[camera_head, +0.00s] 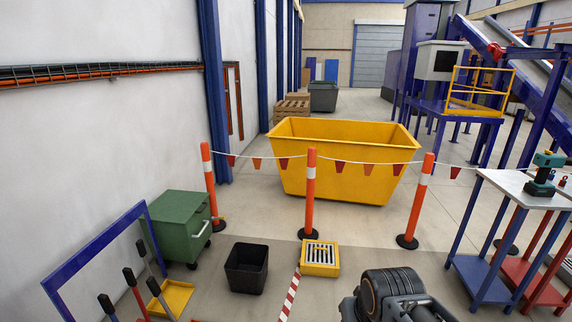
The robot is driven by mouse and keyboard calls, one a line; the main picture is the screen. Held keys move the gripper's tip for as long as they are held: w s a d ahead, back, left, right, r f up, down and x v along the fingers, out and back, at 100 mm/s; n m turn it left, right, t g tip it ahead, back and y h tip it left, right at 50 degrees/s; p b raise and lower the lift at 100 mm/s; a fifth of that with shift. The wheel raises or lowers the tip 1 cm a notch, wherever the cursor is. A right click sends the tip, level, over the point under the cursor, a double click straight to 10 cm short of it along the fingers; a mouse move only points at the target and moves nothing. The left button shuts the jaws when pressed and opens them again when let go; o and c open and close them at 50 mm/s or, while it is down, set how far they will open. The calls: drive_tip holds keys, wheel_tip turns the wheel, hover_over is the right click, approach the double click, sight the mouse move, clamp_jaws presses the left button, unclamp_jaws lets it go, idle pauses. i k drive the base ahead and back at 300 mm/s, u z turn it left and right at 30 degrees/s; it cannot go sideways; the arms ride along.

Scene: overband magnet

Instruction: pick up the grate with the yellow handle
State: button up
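A grate (320,254) with pale bars and dark slots sits in a square yellow frame (319,270) on the floor, low and right of the picture's middle. It lies just in front of the middle orange post. I cannot make out a separate handle on it at this size. My arm (390,292) shows as a dark ribbed joint at the bottom edge, to the right of and nearer than the grate. My gripper's fingers are not visible, so nothing held can be seen.
Orange posts (310,195) with a flag line front a yellow skip (340,185). A green cabinet (180,228) stands left; a workbench (520,182) with a drill (543,172) stands right.

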sight(320, 251)
drive_tip(key=i, duration=3.3)
drive_tip(key=z, duration=0.35)
